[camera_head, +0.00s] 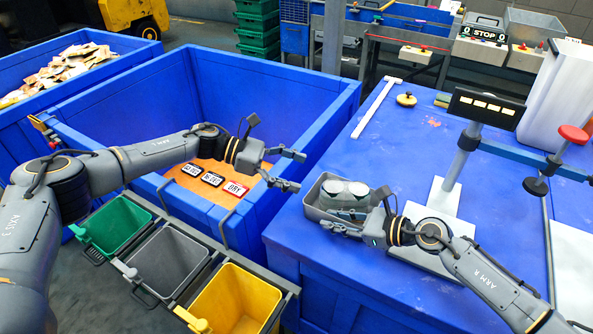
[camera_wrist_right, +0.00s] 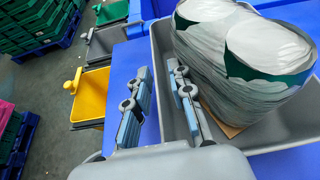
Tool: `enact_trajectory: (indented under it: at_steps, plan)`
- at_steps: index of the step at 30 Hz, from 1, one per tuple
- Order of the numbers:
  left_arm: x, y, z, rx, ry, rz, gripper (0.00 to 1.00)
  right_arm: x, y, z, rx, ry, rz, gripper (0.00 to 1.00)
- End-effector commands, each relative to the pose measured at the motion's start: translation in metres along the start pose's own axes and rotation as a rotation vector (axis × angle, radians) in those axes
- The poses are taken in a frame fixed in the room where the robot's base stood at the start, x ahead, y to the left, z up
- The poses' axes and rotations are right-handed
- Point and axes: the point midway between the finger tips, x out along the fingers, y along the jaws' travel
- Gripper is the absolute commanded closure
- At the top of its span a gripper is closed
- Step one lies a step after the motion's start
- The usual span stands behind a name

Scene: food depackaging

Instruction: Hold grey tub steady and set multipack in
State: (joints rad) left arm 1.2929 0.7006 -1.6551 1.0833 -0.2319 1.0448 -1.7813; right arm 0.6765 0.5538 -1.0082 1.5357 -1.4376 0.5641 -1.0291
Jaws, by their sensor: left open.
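The grey tub (camera_head: 318,207) stands on the blue table, near its left edge. The multipack (camera_head: 346,190), wrapped cans with pale round tops, is inside the tub. In the right wrist view the multipack (camera_wrist_right: 245,65) stands on a brown base in the tub (camera_wrist_right: 163,62). My right gripper (camera_head: 350,222) is at the tub's near wall.
Below the left arm are green (camera_head: 113,226), grey (camera_head: 168,262) and yellow (camera_head: 236,300) bins. Labelled plates (camera_head: 212,179) lie on a brown board in the big blue bin (camera_head: 222,57). A stand with a display (camera_head: 487,107) rises right of the tub. The table behind the tub is mostly clear.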

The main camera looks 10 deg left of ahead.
Motion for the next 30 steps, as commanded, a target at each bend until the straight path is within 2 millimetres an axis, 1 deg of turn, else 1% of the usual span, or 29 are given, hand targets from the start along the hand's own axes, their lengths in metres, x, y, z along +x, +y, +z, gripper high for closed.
enact_trajectory:
  at_steps: [9, 11, 13, 17, 24, 27, 30]
  plan:
    - [0.000, 0.000, 0.000, 0.000, 0.000, 0.000, 0.16, -0.001, 0.000, -0.001, 0.001, 0.001, -0.001, 0.68]
    - [0.000, 0.000, 0.000, 0.000, 0.000, 0.000, 0.16, -0.004, -0.001, -0.001, 0.001, 0.002, -0.002, 0.68]
    - [0.000, 0.000, 0.000, 0.000, 0.000, 0.000, 0.16, -0.011, -0.001, -0.002, 0.001, 0.002, -0.002, 0.68]
    - [0.000, 0.000, 0.000, 0.000, 0.000, 0.000, 0.16, -0.035, -0.001, -0.002, -0.001, 0.004, -0.003, 0.68]
    - [0.000, 0.000, 0.000, 0.000, 0.000, 0.000, 0.16, -0.086, 0.000, -0.002, 0.001, 0.003, -0.002, 0.68]
    - [0.000, 0.000, 0.000, 0.000, 0.000, 0.000, 0.16, -0.102, 0.000, -0.002, 0.001, 0.002, -0.001, 0.68]
    - [0.000, 0.000, 0.000, 0.000, 0.000, 0.000, 0.16, -0.113, 0.000, -0.001, 0.001, 0.002, -0.001, 0.68]
